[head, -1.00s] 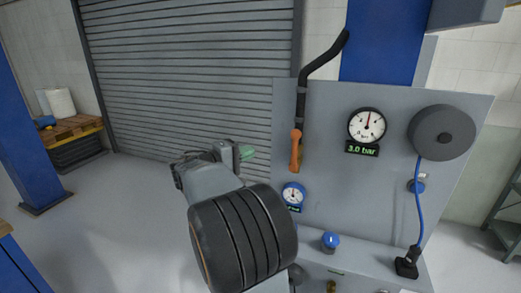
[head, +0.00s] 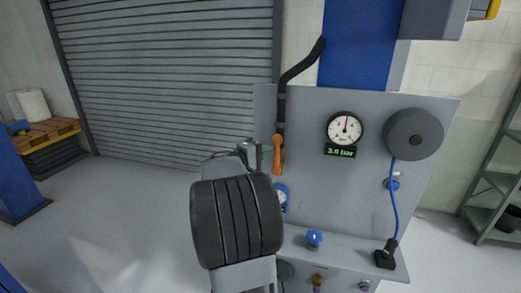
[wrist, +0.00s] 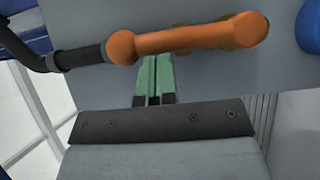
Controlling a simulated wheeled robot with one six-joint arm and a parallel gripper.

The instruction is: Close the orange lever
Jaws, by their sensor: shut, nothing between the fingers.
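The orange lever (head: 277,155) is on the left side of the grey panel, at the lower end of a black hose. In the head view it hangs roughly vertical, in line with the pipe above it. In the wrist view the lever (wrist: 190,40) spans the top of the picture, joined to the black hose at left. My gripper (wrist: 155,58) is shut and empty, its green fingertips right below the lever; I cannot tell whether they touch it. In the head view my gripper (head: 258,157) is just left of the lever, partly hidden by my arm.
A roller shutter (head: 165,80) stands behind at left. Open floor lies at left.

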